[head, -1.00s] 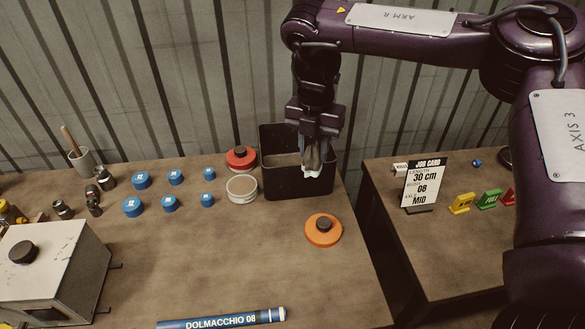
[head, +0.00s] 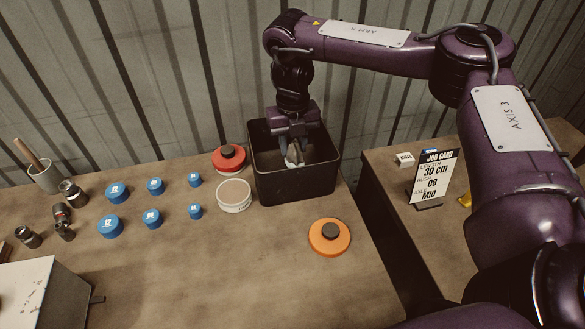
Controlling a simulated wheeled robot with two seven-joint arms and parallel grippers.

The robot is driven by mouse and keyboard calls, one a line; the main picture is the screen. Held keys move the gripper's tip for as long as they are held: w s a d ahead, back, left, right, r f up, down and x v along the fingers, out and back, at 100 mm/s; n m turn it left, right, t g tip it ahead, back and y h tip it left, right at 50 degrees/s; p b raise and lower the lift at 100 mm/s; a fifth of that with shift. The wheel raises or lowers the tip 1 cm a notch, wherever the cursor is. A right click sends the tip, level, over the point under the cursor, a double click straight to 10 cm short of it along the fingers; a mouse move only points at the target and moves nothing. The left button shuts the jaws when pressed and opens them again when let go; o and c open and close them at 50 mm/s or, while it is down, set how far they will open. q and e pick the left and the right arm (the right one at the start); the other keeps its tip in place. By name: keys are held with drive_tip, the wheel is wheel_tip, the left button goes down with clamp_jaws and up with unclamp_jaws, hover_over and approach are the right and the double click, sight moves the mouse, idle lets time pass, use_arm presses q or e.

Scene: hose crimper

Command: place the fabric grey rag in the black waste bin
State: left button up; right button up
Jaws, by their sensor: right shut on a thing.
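The black waste bin (head: 300,186) stands at the back right corner of the wooden table, its open top facing up. My right gripper (head: 293,155) points down into the bin's mouth, with its fingertips below the rim level. It is shut on the grey rag (head: 291,163), of which only a small pale grey part shows between and below the fingers. I cannot tell whether the rag touches the bin's floor. My left gripper is not in view.
A red-lidded tin (head: 229,157) and an open round tin (head: 234,195) stand just left of the bin. An orange lid (head: 329,236) lies in front of it. Several blue caps (head: 117,193) sit further left. A job card (head: 433,179) stands on the right table, across a gap.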

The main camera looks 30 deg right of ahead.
sight(294, 157)
wheel_tip(294, 157, down, 4)
drive_tip(key=shift+w+r, duration=0.1)
drive_tip(key=shift+r, duration=0.15)
drive_tip(key=shift+f, duration=0.35)
wheel_tip(294, 157, down, 3)
drive_tip(key=shift+f+p, duration=0.2)
drive_tip(key=shift+p, duration=0.4)
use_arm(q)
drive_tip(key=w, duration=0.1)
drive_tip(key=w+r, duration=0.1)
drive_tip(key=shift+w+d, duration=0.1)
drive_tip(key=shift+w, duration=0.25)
use_arm(e)
drive_tip(key=shift+f, duration=0.1)
drive_tip(key=shift+f, duration=0.2)
drive_tip(key=o, duration=0.6)
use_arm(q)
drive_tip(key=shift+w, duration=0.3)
use_arm(e)
drive_tip(key=o, duration=0.3)
drive_tip(key=shift+r, duration=0.1)
